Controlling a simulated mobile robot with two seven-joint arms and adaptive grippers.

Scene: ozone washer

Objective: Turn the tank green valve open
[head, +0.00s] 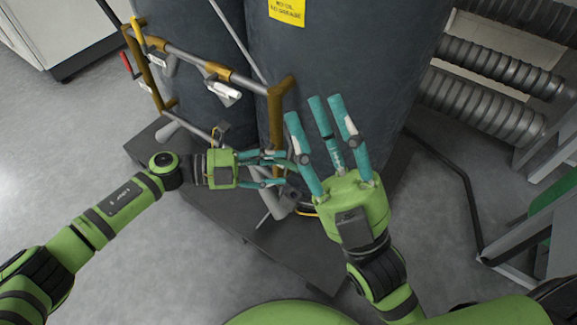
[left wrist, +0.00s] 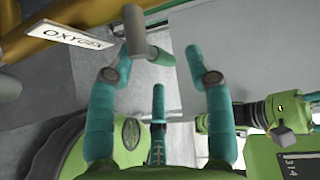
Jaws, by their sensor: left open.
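My left gripper (head: 284,170) is open beside the lower right end of the brass and grey pipe frame (head: 274,115) on the dark tanks. My right gripper (head: 325,106) is open and empty, fingers extended in front of the right tank.
The large dark tank (head: 350,60) stands on a dark base plate (head: 285,262). A red handle (head: 126,62), a yellow handle (head: 136,30) and a white-tagged valve (head: 224,92) sit on the frame. Ribbed hoses (head: 490,60) are at right. Floor at left is clear.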

